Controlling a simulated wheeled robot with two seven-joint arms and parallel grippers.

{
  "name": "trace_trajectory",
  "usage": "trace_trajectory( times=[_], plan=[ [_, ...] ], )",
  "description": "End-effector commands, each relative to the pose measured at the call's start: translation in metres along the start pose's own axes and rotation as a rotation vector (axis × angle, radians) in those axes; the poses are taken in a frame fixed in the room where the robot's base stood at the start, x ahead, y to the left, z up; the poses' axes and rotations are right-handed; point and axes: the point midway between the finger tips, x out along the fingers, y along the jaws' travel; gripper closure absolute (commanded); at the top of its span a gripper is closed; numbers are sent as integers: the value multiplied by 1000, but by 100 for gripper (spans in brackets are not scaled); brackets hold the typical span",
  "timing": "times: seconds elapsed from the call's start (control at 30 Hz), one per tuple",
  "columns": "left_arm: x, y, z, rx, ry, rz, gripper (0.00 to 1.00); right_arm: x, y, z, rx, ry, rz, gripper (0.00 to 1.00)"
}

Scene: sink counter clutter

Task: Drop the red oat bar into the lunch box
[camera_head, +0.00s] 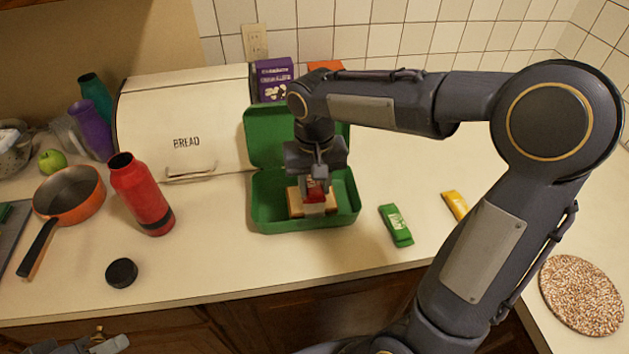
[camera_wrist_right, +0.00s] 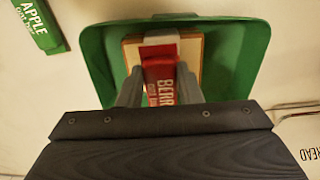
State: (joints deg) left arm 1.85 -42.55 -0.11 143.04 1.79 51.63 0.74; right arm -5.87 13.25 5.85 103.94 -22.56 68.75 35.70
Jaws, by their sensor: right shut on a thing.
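The green lunch box (camera_head: 265,218) stands open on the counter, its lid leaning up at the back. A sandwich-like tan block (camera_head: 296,203) lies inside it, and it also shows in the right wrist view (camera_wrist_right: 131,54). My right gripper (camera_head: 317,197) is over the box, shut on the red oat bar (camera_head: 315,188). In the right wrist view the bar (camera_wrist_right: 160,84) sits between the two fingers, above the tan block; whether it touches the block I cannot tell. My left gripper (camera_head: 108,345) shows only in part at the bottom left edge, away from the box.
A green apple oat bar (camera_head: 396,225) and a yellow bar (camera_head: 455,205) lie right of the box. A red bottle (camera_head: 143,195), a black cap (camera_head: 121,273) and an orange pan (camera_head: 70,192) are left. The bread bin (camera_head: 185,130) stands behind. The counter's front is mostly clear.

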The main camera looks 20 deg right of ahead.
Motion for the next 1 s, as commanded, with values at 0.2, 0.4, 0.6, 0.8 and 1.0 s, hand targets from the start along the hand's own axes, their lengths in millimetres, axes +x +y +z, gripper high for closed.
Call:
trace_trajectory(
  times=[0.2,0.4,0.6,0.8,1.0],
  plan=[
    [13,-6,7,0,0,0,64,18,0,0,0,1,-1,90],
    [12,-6,6,0,0,0,64,17,0,0,0,1,0,90],
    [12,-6,6,0,0,0,64,17,0,0,-1,1,0,47],
    [12,-6,6,0,0,0,64,17,0,0,-1,0,0,43],
    [12,-6,6,0,0,0,64,10,0,0,-1,2,-1,43]
  ],
)
